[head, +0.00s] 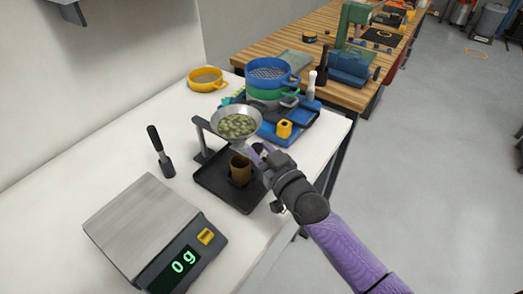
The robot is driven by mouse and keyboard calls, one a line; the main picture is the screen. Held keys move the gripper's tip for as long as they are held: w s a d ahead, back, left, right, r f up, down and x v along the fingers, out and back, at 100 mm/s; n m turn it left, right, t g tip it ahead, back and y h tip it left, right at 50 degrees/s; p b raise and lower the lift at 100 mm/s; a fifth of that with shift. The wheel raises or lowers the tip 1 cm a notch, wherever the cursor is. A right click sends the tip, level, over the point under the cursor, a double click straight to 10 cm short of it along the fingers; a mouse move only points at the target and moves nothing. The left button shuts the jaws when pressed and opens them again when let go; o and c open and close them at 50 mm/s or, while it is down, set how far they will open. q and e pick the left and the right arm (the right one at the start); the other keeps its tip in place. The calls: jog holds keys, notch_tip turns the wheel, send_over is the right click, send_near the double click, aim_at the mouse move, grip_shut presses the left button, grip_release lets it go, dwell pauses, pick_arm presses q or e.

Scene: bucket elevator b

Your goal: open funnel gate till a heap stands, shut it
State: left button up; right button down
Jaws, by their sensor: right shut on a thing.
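The metal funnel (238,122) stands on a dark stand over a black tray (218,190). It holds greenish-brown grains. A brown cup (240,169) stands in the tray below the funnel. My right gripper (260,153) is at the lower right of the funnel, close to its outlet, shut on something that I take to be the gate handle. The gate itself is hidden behind the gripper. I cannot see any heap or falling grains. My left gripper is not in view.
A scale (145,230) reading 0 g stands at the front left. A yellow sieve (206,79) and stacked blue and green sieves (272,72) are at the back. The white table between scale and tray is clear.

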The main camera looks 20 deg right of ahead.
jog(key=shift+s+d+p, duration=0.75)
jog(key=shift+s+d, duration=0.05)
jog(key=shift+s, duration=0.2)
jog(key=shift+c, duration=1.8)
grip_release()
jog(key=p+v, duration=0.1)
jog(key=v, duration=0.9)
jog(key=shift+a, duration=0.1)
